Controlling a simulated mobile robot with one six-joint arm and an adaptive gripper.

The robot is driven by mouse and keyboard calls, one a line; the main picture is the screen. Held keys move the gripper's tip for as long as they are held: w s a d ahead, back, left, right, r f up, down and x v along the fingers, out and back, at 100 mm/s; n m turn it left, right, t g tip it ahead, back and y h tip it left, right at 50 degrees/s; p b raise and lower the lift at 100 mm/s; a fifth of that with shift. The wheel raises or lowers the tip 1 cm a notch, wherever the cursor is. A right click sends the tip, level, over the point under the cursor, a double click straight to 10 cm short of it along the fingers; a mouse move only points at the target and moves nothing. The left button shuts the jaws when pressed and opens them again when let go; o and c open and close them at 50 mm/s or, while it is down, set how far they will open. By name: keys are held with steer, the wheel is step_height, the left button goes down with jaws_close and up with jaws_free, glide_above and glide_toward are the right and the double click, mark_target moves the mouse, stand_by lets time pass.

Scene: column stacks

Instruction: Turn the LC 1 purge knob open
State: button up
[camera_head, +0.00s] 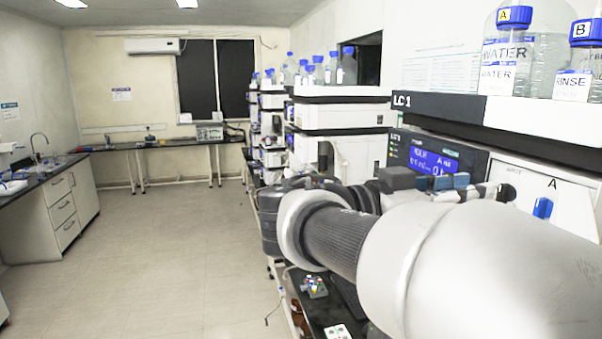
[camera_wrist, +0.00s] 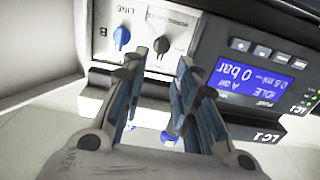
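The LC 1 module shows its lit blue display (camera_head: 434,160) in the head view, and the same display (camera_wrist: 256,80) appears upside down in the wrist view. My gripper (camera_wrist: 173,56) is open, with its fingers apart in front of the pale panel beside the display. I see nothing held between the fingers. In the head view my gripper (camera_head: 440,184) is just below the display, partly hidden by my arm. A blue knob (camera_wrist: 122,38) marked B stands left of the fingers, apart from them.
A blue knob (camera_head: 543,208) marked A is on the white panel at right. Bottles (camera_head: 510,60) stand on top of the LC 1 stack. More instrument stacks (camera_head: 340,117) stand behind. A dark bench (camera_head: 310,312) lies below my arm. The floor (camera_head: 160,240) at left is clear.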

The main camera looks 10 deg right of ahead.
mark_target(500, 189)
steer(key=d, duration=0.6)
steer(key=shift+w, duration=0.25)
steer(key=shift+c, duration=0.3)
jaws_close()
